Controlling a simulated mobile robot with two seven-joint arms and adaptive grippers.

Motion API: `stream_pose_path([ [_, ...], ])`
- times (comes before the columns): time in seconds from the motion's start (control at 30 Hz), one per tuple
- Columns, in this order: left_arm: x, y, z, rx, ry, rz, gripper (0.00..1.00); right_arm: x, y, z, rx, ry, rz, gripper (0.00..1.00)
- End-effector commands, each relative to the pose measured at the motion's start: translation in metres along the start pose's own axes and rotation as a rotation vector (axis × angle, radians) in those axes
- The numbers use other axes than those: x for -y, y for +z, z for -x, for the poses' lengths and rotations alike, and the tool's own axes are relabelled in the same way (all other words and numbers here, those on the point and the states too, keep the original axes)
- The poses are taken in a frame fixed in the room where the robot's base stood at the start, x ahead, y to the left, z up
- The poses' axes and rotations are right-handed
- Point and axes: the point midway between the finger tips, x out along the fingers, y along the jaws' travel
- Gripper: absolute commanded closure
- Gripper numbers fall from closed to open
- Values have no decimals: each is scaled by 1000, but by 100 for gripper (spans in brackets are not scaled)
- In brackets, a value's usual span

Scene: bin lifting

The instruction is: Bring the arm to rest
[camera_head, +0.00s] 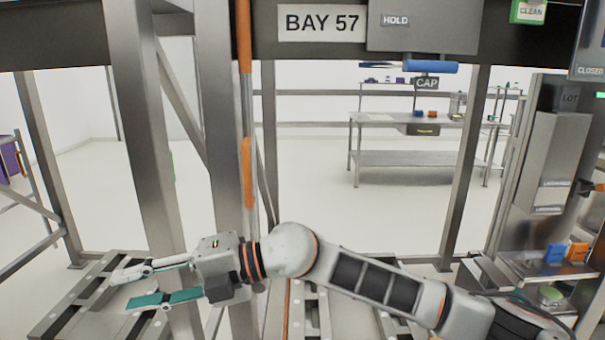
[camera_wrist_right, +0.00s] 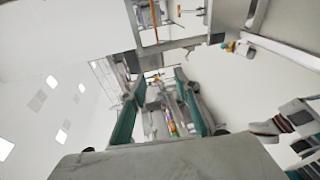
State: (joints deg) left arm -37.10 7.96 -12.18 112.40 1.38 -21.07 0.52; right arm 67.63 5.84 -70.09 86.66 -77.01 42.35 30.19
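My right arm reaches in from the lower right of the head view, and its gripper (camera_head: 136,288) is at the lower left, over a metal roller or slatted frame. Its two teal-padded fingers are apart, with nothing between them. In the right wrist view the gripper (camera_wrist_right: 156,84) also shows its teal fingers spread, with only distant background between them. I cannot make out a left gripper in the head view. A grey link with an orange band (camera_wrist_right: 270,128) shows at the right of the wrist view; I cannot tell which part it is.
A steel upright (camera_head: 150,150) and an orange-sleeved pole (camera_head: 245,170) stand close to the gripper. A beam with a BAY 57 sign (camera_head: 322,23) crosses above. A steel table (camera_head: 385,120) stands far back. A shelf with blue and orange items (camera_head: 553,268) is at right.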

Motion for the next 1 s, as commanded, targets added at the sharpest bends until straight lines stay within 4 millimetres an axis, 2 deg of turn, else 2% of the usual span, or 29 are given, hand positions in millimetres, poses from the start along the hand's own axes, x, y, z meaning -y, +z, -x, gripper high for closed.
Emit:
stream_pose_path([
  [0.1,0,0,0,0,0,0,100,-6,-4,6,25,196,-126,68],
  [0.27,0,0,0,0,0,0,100,-7,7,31,107,430,-292,68],
  [0.37,0,0,0,0,0,0,100,4,20,53,183,559,-402,68],
  [0.47,0,0,0,0,0,0,100,24,34,80,273,672,-517,68],
  [0.57,0,0,0,0,0,0,100,56,46,109,378,768,-635,68],
  [0.67,0,0,0,1,0,0,100,97,54,140,493,846,-756,68],
  [0.77,0,0,0,1,0,0,100,147,55,171,617,905,-879,68],
  [0.87,0,0,0,1,0,0,100,203,48,201,748,943,-1004,68],
  [1.0,0,0,0,1,0,0,100,287,21,240,933,962,-1176,68],
])
